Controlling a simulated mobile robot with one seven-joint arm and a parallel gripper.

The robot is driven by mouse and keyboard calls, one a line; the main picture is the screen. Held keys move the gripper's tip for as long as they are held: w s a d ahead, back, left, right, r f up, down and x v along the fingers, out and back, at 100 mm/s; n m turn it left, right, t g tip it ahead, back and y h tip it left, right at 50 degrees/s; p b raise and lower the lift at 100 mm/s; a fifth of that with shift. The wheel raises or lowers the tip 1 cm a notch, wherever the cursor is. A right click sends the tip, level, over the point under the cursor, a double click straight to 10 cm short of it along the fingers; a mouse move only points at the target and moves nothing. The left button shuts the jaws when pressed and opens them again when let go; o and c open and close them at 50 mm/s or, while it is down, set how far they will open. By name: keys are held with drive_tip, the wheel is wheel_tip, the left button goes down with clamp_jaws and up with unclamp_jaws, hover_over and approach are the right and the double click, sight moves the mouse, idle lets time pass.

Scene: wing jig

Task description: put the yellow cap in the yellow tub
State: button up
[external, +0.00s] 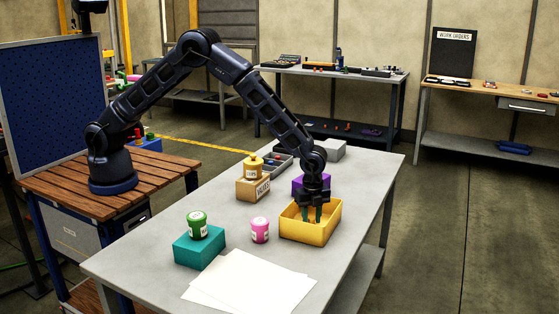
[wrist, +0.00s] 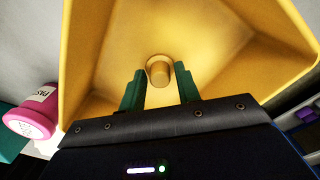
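The yellow tub (external: 322,234) stands on the grey table, and it fills most of the wrist view (wrist: 88,70). My gripper (external: 313,218) points down into the tub, with its green fingers inside the walls. In the wrist view the fingers are apart. A small yellow cylinder, which looks like the yellow cap (wrist: 159,71), shows between and just beyond the fingertips, with gaps on both sides. It appears to rest on the tub floor. I cannot make it out in the external view.
A yellow jar (external: 253,167) stands on a cardboard box (external: 248,189). A green jar (external: 198,225) stands on a teal block (external: 199,248). A pink jar (external: 260,230) is left of the tub. A purple block (external: 298,183) is behind it. White paper (external: 250,286) lies in front.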

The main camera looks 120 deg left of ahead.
drive_tip(key=shift+o, duration=0.6)
wheel_tip(320, 180, up, 12)
wheel_tip(320, 180, up, 15)
drive_tip(key=n+t, duration=0.1)
drive_tip(key=n, duration=0.1)
hover_over(311, 218)
drive_tip(key=s+d, duration=0.5)
drive_tip(key=s, duration=0.3)
drive_tip(key=s+d+r+n+t, duration=0.15)
drive_tip(key=s+d+r, duration=0.35)
drive_tip(key=s+r, duration=0.7)
drive_tip(key=s+d+n+t, duration=0.1)
drive_tip(key=s+d+n, duration=0.1)
drive_tip(key=s, duration=1.5)
drive_tip(key=s+d+n+t, duration=0.1)
drive_tip(key=s+d+n, duration=0.2)
drive_tip(key=s, duration=1.4)
drive_tip(key=shift+d+r, duration=0.35)
drive_tip(key=shift+d, duration=0.65)
